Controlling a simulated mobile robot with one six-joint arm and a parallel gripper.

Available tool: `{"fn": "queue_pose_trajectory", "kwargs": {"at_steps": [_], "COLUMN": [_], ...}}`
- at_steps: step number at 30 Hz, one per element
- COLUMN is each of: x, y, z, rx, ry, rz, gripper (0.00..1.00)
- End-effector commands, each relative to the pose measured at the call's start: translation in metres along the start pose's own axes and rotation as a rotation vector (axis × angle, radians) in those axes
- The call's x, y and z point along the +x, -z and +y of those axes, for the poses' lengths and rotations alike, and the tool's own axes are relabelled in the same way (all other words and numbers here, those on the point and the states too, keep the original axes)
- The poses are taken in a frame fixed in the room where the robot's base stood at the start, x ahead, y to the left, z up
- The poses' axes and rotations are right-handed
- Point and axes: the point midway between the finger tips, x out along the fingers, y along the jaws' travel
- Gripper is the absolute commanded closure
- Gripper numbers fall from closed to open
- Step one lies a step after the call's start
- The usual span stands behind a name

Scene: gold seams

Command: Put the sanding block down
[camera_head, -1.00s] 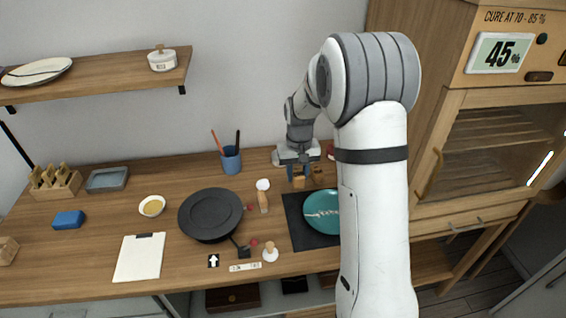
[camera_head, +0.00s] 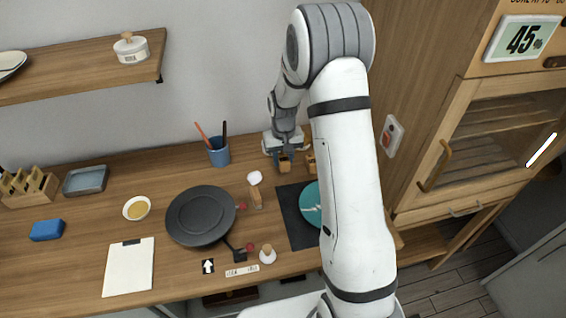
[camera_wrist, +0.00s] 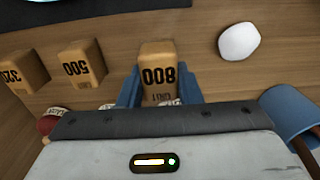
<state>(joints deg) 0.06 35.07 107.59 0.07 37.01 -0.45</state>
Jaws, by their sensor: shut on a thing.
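My gripper (camera_wrist: 160,92) has its blue fingers shut on a tan sanding block (camera_wrist: 158,76) marked 800, seen in the wrist view. In the head view my gripper (camera_head: 284,158) is at the back of the bench, behind the dark mat, and the held block (camera_head: 285,167) shows below it. Whether its underside touches the bench I cannot tell. Two similar blocks, marked 500 (camera_wrist: 82,63) and 320 (camera_wrist: 22,72), stand in a row to its left in the wrist view.
A blue cup (camera_head: 219,153) with sticks stands left of my gripper. A dark mat (camera_head: 297,232) with a teal plate (camera_head: 310,205) lies in front, partly behind my arm. A white rounded piece (camera_wrist: 239,41) is near the held block. A black round plate (camera_head: 200,216) is further left.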

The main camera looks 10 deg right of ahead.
Motion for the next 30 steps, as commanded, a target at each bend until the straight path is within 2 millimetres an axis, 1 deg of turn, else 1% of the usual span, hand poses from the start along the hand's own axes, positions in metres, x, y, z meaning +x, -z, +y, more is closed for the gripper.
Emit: {"fn": "queue_pose_trajectory", "kwargs": {"at_steps": [3,6,13,16,17,18,24,25,30], "x": [0.017,0.028,0.029,0.033,0.033,0.031,0.031,0.031,0.031], "y": [-0.001,-0.001,0.000,-0.001,-0.001,0.000,-0.001,-0.001,-0.001], "z": [0.001,0.001,0.001,0.002,0.002,0.002,0.002,0.002,0.002], "rx": [0.001,0.002,0.003,0.003,0.003,0.003,0.004,0.004,0.004], "ry": [0.000,0.000,0.000,0.000,0.000,0.000,0.000,0.000,0.000], "rz": [-0.006,-0.003,-0.001,-0.001,-0.001,-0.001,-0.001,-0.001,-0.001], "gripper": [0.87,0.87,0.87,0.87,0.68,0.65,0.48,0.47,0.47]}}
